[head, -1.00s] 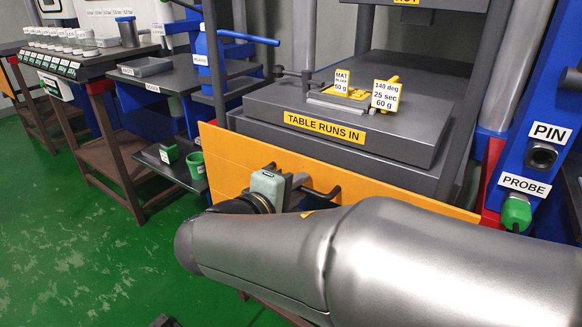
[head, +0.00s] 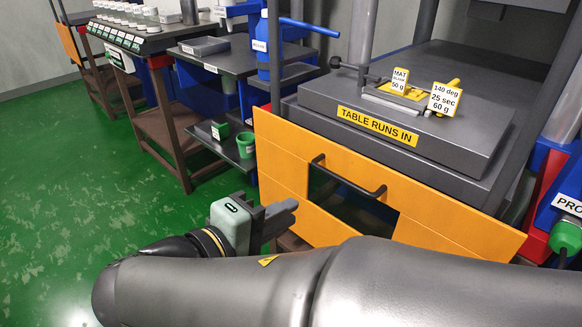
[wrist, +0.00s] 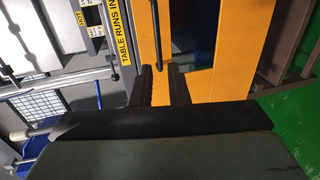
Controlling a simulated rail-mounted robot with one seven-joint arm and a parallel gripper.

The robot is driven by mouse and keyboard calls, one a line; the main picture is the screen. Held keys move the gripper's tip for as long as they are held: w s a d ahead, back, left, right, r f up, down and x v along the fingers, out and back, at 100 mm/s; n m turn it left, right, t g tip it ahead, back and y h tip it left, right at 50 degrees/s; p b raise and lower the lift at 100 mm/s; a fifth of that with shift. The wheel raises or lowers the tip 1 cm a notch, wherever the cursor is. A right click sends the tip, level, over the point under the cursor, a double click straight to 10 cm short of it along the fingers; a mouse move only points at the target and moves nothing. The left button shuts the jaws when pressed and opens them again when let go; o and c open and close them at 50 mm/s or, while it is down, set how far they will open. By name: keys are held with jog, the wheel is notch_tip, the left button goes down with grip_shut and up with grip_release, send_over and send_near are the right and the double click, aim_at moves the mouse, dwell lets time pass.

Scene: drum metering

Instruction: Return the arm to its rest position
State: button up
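My gripper (head: 292,212) is in the head view, in front of the orange panel (head: 280,172) of the press and low over the floor, apart from the dark bar handle (head: 345,178). In the wrist view my gripper's two dark fingers (wrist: 163,84) stand apart, with the orange panel (wrist: 178,40) showing behind and nothing seen between them. My gripper is open and empty. My grey arm stretches across the bottom of the head view. No rest mark or stand for the arm shows.
The press table (head: 400,135) carries a mould with yellow parts (head: 400,92) and tags. A shelf unit with a blue bottle (head: 262,45) and a green cup (head: 246,145) stands left of the press. Green floor (head: 70,200) is clear at left.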

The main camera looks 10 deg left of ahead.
jog(key=shift+s+a+r, duration=0.1)
jog(key=shift+s+a, duration=0.25)
jog(key=shift+s, duration=0.15)
jog(key=d+r+m+g+p, duration=0.1)
jog(key=d+r+g+p, duration=0.15)
jog(key=d+p, duration=0.3)
jog(key=d+r+m+g+y+p, duration=0.1)
jog(key=d+r+m+g+p, duration=0.1)
jog(key=d+g+p, duration=0.4)
jog(key=d+r+m+g+p, duration=0.1)
jog(key=d+r+g+p, duration=0.1)
jog(key=d+p, duration=0.4)
jog(key=s+d+r+m+g+y+p, duration=0.1)
jog(key=s+d+r+m+y+p, duration=0.2)
jog(key=p, duration=1.2)
notch_tip(320, 180, up, 5)
jog(key=m+y, duration=0.3)
jog(key=y, duration=0.2)
jog(key=shift+d+y+p, duration=0.15)
jog(key=shift+y+p, duration=0.15)
jog(key=shift+g, duration=0.25)
